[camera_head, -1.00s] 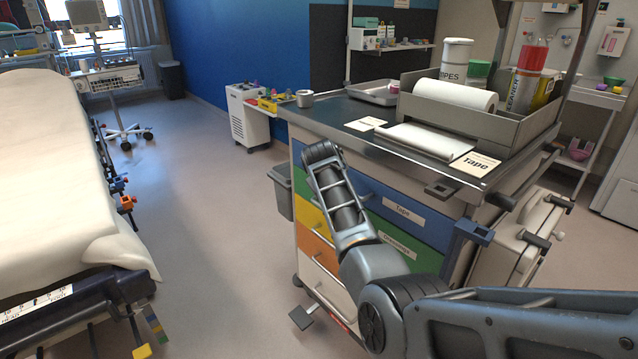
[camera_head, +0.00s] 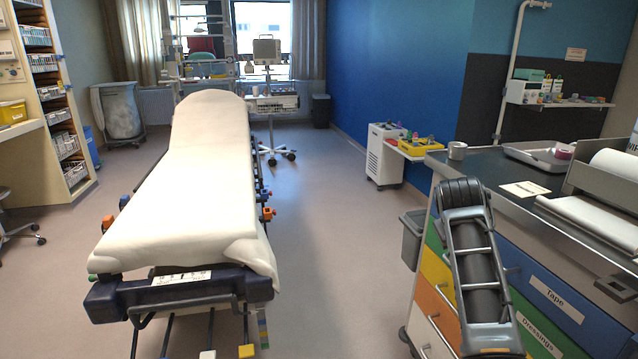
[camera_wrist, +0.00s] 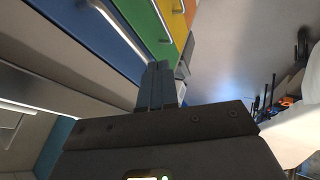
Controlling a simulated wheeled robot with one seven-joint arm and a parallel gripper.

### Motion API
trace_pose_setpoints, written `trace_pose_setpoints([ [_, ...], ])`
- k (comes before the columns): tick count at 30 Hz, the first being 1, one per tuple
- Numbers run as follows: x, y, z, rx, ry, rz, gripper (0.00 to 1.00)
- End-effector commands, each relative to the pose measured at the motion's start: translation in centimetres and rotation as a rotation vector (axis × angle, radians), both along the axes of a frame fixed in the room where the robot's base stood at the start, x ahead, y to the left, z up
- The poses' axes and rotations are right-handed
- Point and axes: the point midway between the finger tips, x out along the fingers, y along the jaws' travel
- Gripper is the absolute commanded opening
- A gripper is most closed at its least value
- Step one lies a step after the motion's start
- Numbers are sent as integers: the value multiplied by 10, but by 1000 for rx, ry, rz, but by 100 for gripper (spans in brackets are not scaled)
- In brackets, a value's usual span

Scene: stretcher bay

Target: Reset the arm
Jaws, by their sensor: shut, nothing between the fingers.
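My gripper (camera_wrist: 158,86) shows in the wrist view with its two fingers together and nothing between them. It is close to the drawer fronts of the cart, which show as blue, green, yellow and orange (camera_wrist: 178,28) bands in that view. In the head view, a dark ribbed link of my arm stands at the lower right, in front of the cart (camera_head: 556,268). My gripper itself is hidden in the head view.
A stretcher (camera_head: 205,190) with a white sheet stands left of centre. Clear floor (camera_head: 335,270) lies between it and the cart. A grey bin (camera_head: 411,240) hangs at the cart's left side. A cup (camera_head: 457,151), tray (camera_head: 548,158) and paper roll (camera_head: 612,170) are on the cart top.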

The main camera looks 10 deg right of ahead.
Motion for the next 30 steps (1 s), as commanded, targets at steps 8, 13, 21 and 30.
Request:
trace_pose_setpoints([
  [8,-31,13,-56,-32,-41,52,0],
  [13,-74,33,-107,-59,-107,125,0],
  [21,-157,75,-162,-59,-222,242,0],
  [30,-264,127,-182,-7,-356,356,0],
])
